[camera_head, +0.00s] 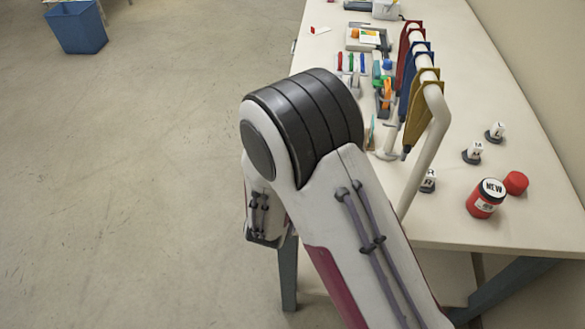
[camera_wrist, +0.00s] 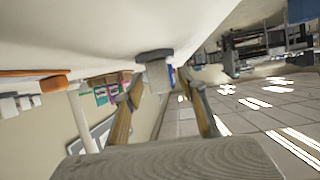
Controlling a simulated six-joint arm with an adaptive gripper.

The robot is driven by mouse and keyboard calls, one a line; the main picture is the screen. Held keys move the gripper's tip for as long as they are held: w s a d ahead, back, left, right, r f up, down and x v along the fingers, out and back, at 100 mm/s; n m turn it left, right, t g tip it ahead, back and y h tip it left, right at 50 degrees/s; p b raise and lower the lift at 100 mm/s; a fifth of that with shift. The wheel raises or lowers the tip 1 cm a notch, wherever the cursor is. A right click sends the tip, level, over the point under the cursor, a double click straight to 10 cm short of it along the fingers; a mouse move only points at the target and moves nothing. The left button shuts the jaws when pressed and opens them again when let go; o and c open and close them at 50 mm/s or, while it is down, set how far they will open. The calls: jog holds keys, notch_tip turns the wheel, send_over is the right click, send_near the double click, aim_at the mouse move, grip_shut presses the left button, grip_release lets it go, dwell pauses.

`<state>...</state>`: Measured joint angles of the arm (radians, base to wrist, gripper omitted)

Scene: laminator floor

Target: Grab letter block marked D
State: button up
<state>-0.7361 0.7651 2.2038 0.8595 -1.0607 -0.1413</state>
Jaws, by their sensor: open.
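Three small white letter blocks on dark round bases stand on the right part of the table in the camera_head view: one farthest back (camera_head: 496,129), one in the middle (camera_head: 474,149) and one beside my arm (camera_head: 428,181). Their letters are too small to read surely, so I cannot tell which is D. The wrist view looks upside down. My gripper (camera_wrist: 166,105) is open there, its two fingers spread and empty. A pale grey block with a darker base (camera_wrist: 157,76) shows beyond the fingers; no letter is readable. In the camera_head view my arm hides the gripper.
The table (camera_head: 500,220) holds a rack of coloured hanging pieces (camera_head: 423,85), a red jar (camera_head: 486,198) with a red lid (camera_head: 516,182) beside it, and trays of small tools (camera_head: 368,38) farther back. A blue bin (camera_head: 78,28) stands on the open floor at the left.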

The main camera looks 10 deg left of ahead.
jog(key=shift+w+f, duration=0.25)
jog(key=shift+w, duration=0.35)
grip_shut()
